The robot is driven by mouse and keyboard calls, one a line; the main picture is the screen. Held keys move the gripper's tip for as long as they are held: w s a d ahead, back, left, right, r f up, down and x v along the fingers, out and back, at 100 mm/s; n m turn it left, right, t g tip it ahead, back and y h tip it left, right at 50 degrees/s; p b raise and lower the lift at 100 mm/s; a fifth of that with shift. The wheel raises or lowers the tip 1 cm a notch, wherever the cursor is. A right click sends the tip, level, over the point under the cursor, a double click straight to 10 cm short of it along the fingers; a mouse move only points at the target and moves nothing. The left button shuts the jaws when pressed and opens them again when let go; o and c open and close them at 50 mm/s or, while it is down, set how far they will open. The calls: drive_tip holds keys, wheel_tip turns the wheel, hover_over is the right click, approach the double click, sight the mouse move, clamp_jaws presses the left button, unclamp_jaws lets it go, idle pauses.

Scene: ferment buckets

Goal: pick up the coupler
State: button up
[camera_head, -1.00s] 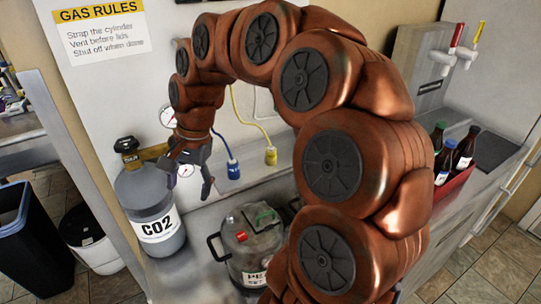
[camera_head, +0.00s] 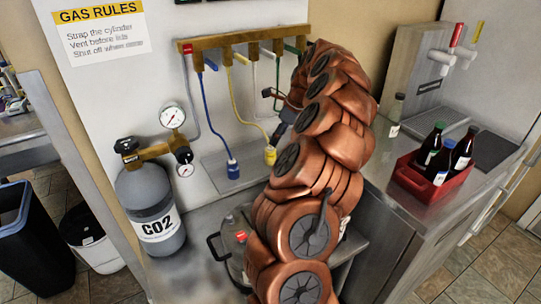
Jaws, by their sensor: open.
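I cannot tell which one the task means. My gripper (camera_head: 271,115) is open with nothing visible between its fingers. In the picture it appears above the yellow coupler and in front of the hoses; its depth from the wall is unclear. My arm hides part of the hoses on the right.
A brass manifold (camera_head: 243,40) runs along the wall above. A grey CO2 cylinder (camera_head: 150,205) with gauges stands at left. A red crate (camera_head: 427,188) with dark bottles sits on the right counter.

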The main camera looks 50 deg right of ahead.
sight(271, 148)
drive_tip(key=shift+a+p+x, duration=0.2)
drive_tip(key=shift+p+x, duration=1.25)
drive_tip(key=shift+x, duration=2.15)
drive_tip(key=shift+s, duration=0.1)
clamp_jaws()
drive_tip(key=shift+r, duration=0.1)
drive_tip(key=shift+r+b, duration=0.95)
drive_tip(key=shift+r, duration=0.65)
drive_tip(key=shift+s+r, duration=0.1)
drive_tip(key=shift+s, duration=0.05)
drive_tip(key=s+a+b, duration=0.2)
drive_tip(key=s, duration=0.5)
drive_tip(key=s+a+r+b, duration=0.1)
drive_tip(key=s+a+b, duration=0.2)
drive_tip(key=s, duration=0.4)
drive_tip(key=shift+s+a+r, duration=0.2)
drive_tip(key=shift+s+a, duration=0.1)
drive_tip(key=shift+s, duration=0.05)
